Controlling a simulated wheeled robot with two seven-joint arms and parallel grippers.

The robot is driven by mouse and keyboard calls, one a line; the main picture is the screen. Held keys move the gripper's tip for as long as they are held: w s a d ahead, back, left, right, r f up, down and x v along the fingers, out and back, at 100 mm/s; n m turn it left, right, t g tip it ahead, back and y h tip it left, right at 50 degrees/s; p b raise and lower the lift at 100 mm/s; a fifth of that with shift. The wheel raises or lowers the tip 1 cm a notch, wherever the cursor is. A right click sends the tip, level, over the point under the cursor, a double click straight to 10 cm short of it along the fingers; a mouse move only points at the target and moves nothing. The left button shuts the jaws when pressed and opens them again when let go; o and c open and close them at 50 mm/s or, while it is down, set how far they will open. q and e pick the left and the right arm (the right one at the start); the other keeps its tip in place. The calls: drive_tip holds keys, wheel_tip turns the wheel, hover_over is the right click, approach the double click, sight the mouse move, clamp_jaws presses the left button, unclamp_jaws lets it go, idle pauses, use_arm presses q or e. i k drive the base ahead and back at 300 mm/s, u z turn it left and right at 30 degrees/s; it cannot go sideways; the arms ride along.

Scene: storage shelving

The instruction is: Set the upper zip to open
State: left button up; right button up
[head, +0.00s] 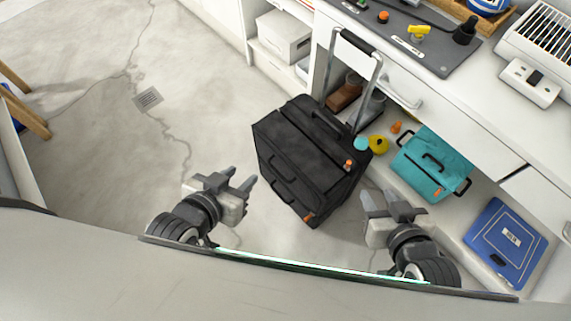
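A black suitcase (300,150) stands on the floor in the middle of the head view, its tall metal handle (352,75) pulled out. An orange tag (349,164) sits near its upper right edge, and another orange tag (308,216) sits at its lower corner. Which of these belongs to the upper zip, and the zip's state, I cannot tell. My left gripper (240,179) is open and empty, left of and apart from the suitcase. My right gripper (379,196) is open and empty, to the suitcase's lower right and apart from it.
A teal case (432,165) and a blue case (505,240) lie on the right. Small yellow (378,144) and teal round things lie beside the suitcase. A white workbench with drawers (450,110) runs along the right. The floor (110,150) on the left is clear.

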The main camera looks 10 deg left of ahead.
sight(346, 167)
drive_tip(key=z, duration=1.35)
drive_tip(key=k, duration=0.5)
drive_tip(key=u, duration=1.15)
drive_tip(key=i, duration=0.2)
drive_tip(key=z, duration=0.1)
drive_tip(key=k, duration=0.5)
drive_tip(key=u, duration=1.45)
drive_tip(key=i, duration=0.8)
drive_tip(key=z, duration=1.95)
